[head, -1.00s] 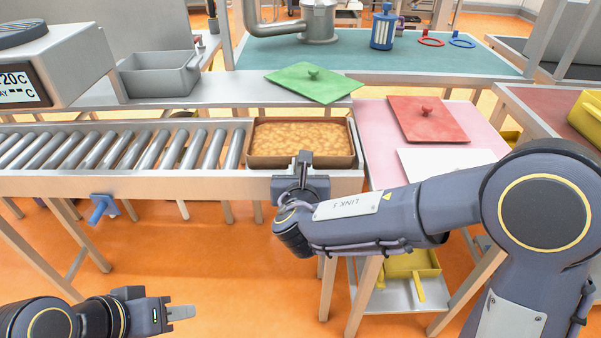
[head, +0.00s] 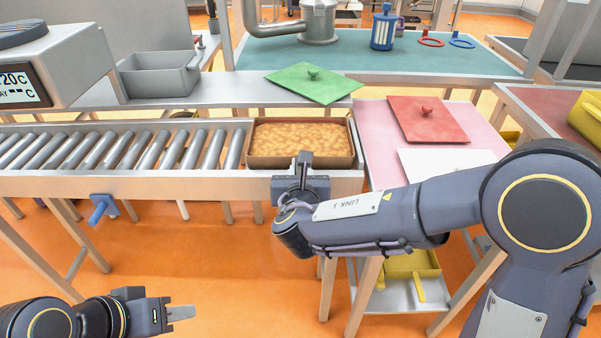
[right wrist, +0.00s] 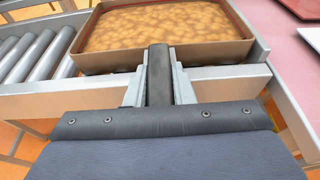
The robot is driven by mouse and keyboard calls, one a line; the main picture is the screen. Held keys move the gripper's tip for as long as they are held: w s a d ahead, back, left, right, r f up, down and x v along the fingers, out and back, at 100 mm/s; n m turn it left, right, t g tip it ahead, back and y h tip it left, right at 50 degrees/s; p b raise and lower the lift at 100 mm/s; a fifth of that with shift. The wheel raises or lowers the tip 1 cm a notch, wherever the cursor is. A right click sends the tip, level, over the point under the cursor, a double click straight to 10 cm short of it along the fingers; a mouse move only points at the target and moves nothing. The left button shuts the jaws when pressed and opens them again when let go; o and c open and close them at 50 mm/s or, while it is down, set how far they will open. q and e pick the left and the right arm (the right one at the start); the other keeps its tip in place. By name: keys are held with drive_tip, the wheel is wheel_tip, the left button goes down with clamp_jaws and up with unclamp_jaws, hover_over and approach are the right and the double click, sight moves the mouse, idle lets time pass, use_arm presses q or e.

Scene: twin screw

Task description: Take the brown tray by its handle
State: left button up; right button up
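The brown tray (head: 330,162), filled with a golden-brown lumpy food, sits level at the right end of the roller conveyor. It also shows in the right wrist view (right wrist: 215,55). Its dark handle (right wrist: 160,75) sticks out from the near wall over the conveyor's front rail. My right gripper (head: 304,170) is at this handle from the near side. In the right wrist view, its two pale fingers lie against both sides of the handle. My left gripper (head: 180,312) is low at the lower left, away from the tray. It shows side-on, so its opening is hidden.
The roller conveyor (head: 120,150) runs left of the tray, with a grey bin (head: 160,75) behind. A green lid (head: 313,84) lies on the ledge behind the tray. A red lid (head: 425,120) and a white board lie on the pink table (head: 375,120) at right.

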clamp_jaws()
drive_tip(key=shift+r, duration=0.25)
drive_tip(key=shift+r+p, duration=1.35)
drive_tip(key=shift+r, duration=0.45)
drive_tip(key=shift+s+b, duration=0.4)
drive_tip(key=shift+s, duration=2.1)
